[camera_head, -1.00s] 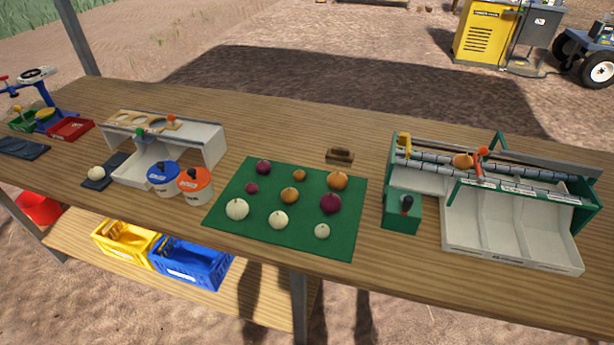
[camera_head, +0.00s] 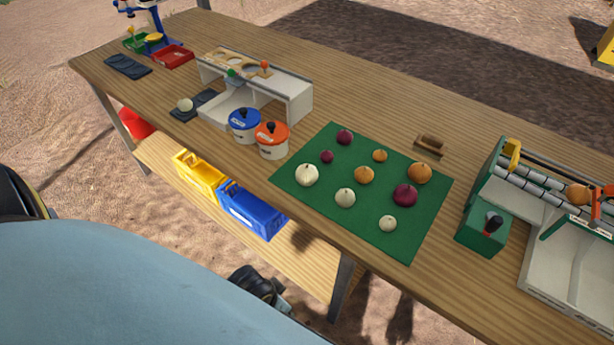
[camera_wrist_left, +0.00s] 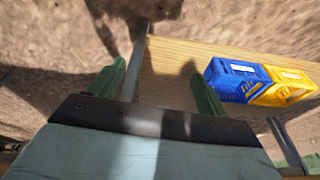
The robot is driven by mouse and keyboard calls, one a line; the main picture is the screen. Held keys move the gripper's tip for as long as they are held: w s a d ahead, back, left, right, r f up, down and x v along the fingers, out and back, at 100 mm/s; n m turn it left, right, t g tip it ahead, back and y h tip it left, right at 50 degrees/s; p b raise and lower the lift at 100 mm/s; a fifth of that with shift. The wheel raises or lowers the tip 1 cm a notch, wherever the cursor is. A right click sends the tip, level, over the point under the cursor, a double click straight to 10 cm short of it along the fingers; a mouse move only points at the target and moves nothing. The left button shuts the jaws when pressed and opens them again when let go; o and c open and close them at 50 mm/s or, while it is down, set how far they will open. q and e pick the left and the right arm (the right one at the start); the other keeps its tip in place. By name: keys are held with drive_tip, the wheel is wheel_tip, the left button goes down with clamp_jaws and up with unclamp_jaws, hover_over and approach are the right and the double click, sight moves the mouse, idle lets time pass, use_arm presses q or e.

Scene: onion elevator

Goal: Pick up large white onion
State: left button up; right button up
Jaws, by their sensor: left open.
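The large white onion (camera_head: 307,176) sits on the left part of a green mat (camera_head: 390,238) in the head view. Two smaller white onions, a medium one (camera_head: 345,198) and a small one (camera_head: 388,223), sit to its right. My left gripper (camera_wrist_left: 157,76) shows in the left wrist view with its two green fingers spread and nothing between them. It is away from the onions, on the near side of the table, and no onion shows in that view. My light blue left arm fills the lower left of the head view. My right gripper is not in view.
Orange and purple onions share the mat. A blue-lidded pot (camera_head: 244,124) and an orange-lidded pot (camera_head: 272,140) stand left of the mat. A green control box (camera_head: 483,236) stands to its right. Yellow (camera_head: 200,174) and blue (camera_head: 252,210) crates sit on the shelf below.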

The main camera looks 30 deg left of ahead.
use_arm(q)
drive_tip(key=w+r+n+t, duration=0.1)
drive_tip(key=w+r+t, duration=0.25)
drive_tip(key=r, duration=1.05)
drive_tip(key=n+t+y, duration=0.3)
drive_tip(key=n+t, duration=0.3)
drive_tip(key=t, duration=0.1)
approach(302, 177)
drive_tip(key=x, duration=0.1)
drive_tip(key=b+x, duration=0.1)
drive_tip(key=x, duration=0.3)
drive_tip(key=shift+w+d+f+b, duration=0.1)
drive_tip(key=shift+w+d+b, duration=0.05)
drive_tip(key=shift+d+b, duration=0.2)
drive_tip(key=shift+w+a+f, duration=0.15)
drive_tip(key=shift+w+f, duration=0.05)
drive_tip(key=shift+w, duration=0.2)
drive_tip(key=x, duration=0.2)
drive_tip(key=b+x, duration=0.1)
drive_tip(key=x, duration=0.1)
drive_tip(key=shift+w+a+f, duration=0.2)
drive_tip(key=shift+w+a, duration=0.1)
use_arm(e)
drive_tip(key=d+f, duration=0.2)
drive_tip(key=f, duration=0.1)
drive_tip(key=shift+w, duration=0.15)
use_arm(q)
drive_tip(key=shift+c, duration=0.5)
drive_tip(key=c, duration=1)
drive_tip(key=shift+r, duration=0.1)
